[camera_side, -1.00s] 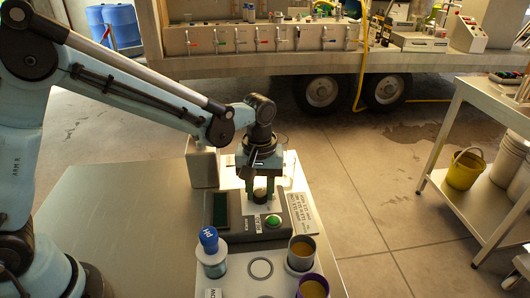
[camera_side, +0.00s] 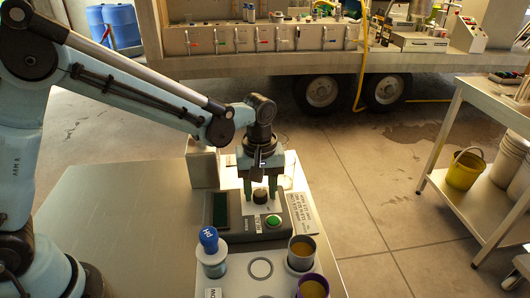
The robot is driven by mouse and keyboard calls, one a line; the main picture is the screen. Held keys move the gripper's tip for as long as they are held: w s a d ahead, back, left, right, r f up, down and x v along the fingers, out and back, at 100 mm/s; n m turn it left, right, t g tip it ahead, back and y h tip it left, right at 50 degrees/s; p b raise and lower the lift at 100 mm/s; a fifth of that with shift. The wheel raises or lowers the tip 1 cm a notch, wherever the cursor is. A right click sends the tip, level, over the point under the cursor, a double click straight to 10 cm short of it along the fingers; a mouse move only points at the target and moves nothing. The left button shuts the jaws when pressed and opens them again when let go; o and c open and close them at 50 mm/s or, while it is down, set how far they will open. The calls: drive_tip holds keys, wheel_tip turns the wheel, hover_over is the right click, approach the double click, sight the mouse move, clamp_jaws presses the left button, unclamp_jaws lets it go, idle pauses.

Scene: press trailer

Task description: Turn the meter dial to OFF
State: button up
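The meter (camera_side: 242,228) is a grey box with a dark green display (camera_side: 220,209) at its left. Its dial (camera_side: 260,197) is a dark round knob on a white plate. My gripper (camera_side: 260,189) points down over the meter. Its two fingers stand apart, one on each side of the dial, and small gaps seem to show between them and the knob. The dial's pointer and the OFF mark are too small to read.
A green button (camera_side: 273,221) sits in front of the dial. A blue-capped pH bottle (camera_side: 211,252), a cup of brown liquid (camera_side: 302,252) and a purple-rimmed cup (camera_side: 313,288) stand nearby. The bench top (camera_side: 120,220) is clear at left.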

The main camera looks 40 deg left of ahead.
sight(260, 193)
drive_tip(key=shift+o, duration=1.1)
wheel_tip(260, 193, up, 12)
drive_tip(key=s+a+f+m+t, duration=0.2)
drive_tip(key=s+a+m+t, duration=0.5)
drive_tip(key=s, duration=0.5)
drive_tip(key=a+m, duration=0.2)
drive_tip(key=a, duration=0.1)
drive_tip(key=shift+a, duration=0.25)
